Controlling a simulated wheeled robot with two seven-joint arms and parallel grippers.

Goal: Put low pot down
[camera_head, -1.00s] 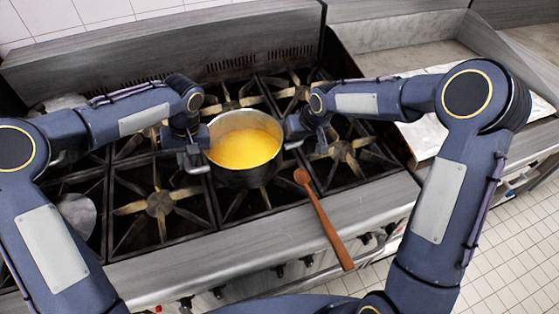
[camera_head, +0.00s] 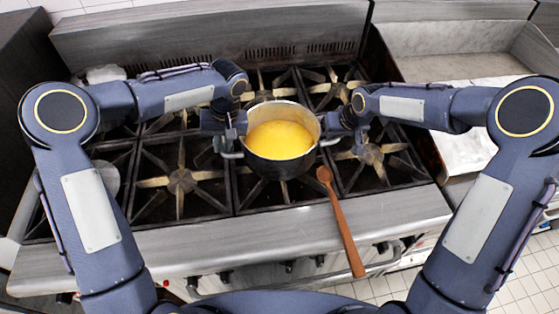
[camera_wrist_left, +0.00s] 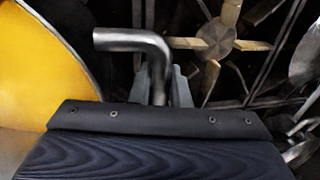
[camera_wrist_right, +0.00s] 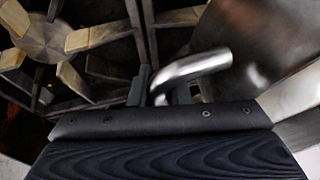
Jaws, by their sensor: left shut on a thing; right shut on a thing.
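The low pot (camera_head: 283,167) is a dark metal pot with yellow contents, held level between my two grippers over the cooktop (camera_head: 190,232). I cannot tell whether its base touches the grate. My left gripper (camera_head: 228,146) is shut on the pot's left handle; that bent metal handle (camera_wrist_left: 135,40) shows in the left wrist view, with the yellow contents beside it. My right gripper (camera_head: 333,138) is shut on the opposite handle (camera_wrist_right: 195,66), with the pot's metal wall (camera_wrist_right: 262,55) at right in the right wrist view. The burner beneath the pot is hidden.
A wooden spoon (camera_head: 342,222) lies just right of the pot, its handle crossing the stove's front edge. Open burners (camera_head: 181,180) lie to the left and another burner (camera_head: 373,152) to the right. A metal sink (camera_head: 440,45) is at the back right.

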